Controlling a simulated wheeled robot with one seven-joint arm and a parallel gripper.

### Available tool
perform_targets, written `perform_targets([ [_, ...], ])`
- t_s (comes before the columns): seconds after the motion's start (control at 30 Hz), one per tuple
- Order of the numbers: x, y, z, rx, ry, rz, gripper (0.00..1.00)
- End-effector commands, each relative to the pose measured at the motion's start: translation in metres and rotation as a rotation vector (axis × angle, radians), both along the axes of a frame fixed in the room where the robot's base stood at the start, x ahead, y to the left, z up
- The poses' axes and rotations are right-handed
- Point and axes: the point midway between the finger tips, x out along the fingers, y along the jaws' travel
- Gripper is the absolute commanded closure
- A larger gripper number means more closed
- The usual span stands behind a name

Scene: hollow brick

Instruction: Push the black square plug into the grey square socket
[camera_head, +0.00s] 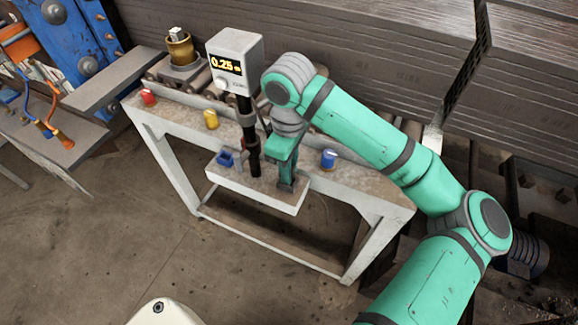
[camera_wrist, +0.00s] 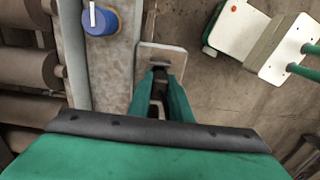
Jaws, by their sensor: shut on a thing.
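My gripper (camera_head: 286,182) reaches down over the right end of a pale grey raised block (camera_head: 236,183) on the bench. In the wrist view, its teal fingers (camera_wrist: 160,88) are shut on a small dark piece, which looks like the black plug (camera_wrist: 159,75). The pale block (camera_wrist: 176,50) shows just beyond the fingertips, with a dark mark on its top. The fingers hide most of the plug. I cannot make out the grey square socket clearly, nor whether the plug touches it or is inside it.
A blue square piece (camera_head: 225,158) sits on the block's left end. Blue (camera_head: 328,160), yellow (camera_head: 211,119) and red (camera_head: 148,97) knobs stand along the bench.

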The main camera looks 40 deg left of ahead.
Motion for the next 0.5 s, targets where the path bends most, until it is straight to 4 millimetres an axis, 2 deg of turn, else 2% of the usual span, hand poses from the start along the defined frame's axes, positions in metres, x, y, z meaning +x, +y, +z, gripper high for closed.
perform_targets([
  [0.4,0.0005,-0.0007,-0.0065,0.0,-0.001,-0.002,1.0],
  [0.43,0.0006,-0.0007,-0.0064,0.0,-0.001,-0.001,0.77],
  [0.5,0.0006,-0.0007,-0.0063,0.0,-0.001,-0.001,0.6],
])
